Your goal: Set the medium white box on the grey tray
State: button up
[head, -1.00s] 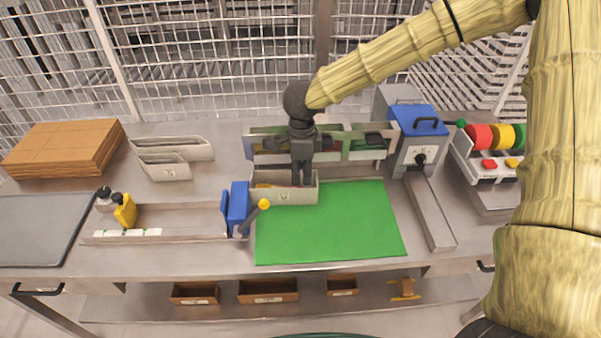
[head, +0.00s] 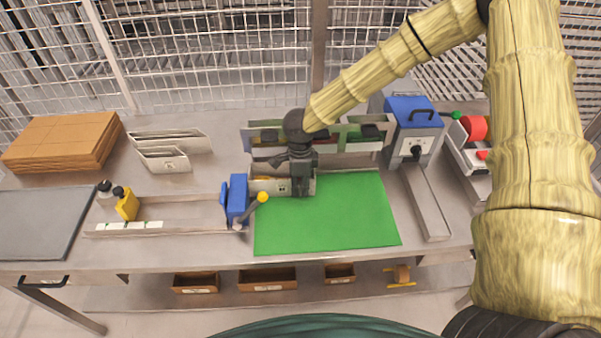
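The white box by my gripper (head: 265,186), which looks like the medium one, is open-topped and stands at the back left edge of the green mat. My gripper (head: 301,192) points down at its right end, with the fingertips overlapping its front wall. I cannot tell whether the fingers touch or pinch the wall, and they hide part of the box. The grey tray (head: 40,225) lies flat and empty at the far left of the bench.
Two other white boxes (head: 170,141) stand at the back left, near stacked brown cardboard (head: 62,143). A rack (head: 350,140) stands behind the box. The green mat (head: 330,220) is clear.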

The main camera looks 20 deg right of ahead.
jog(key=shift+f, duration=1.1)
grip_shut()
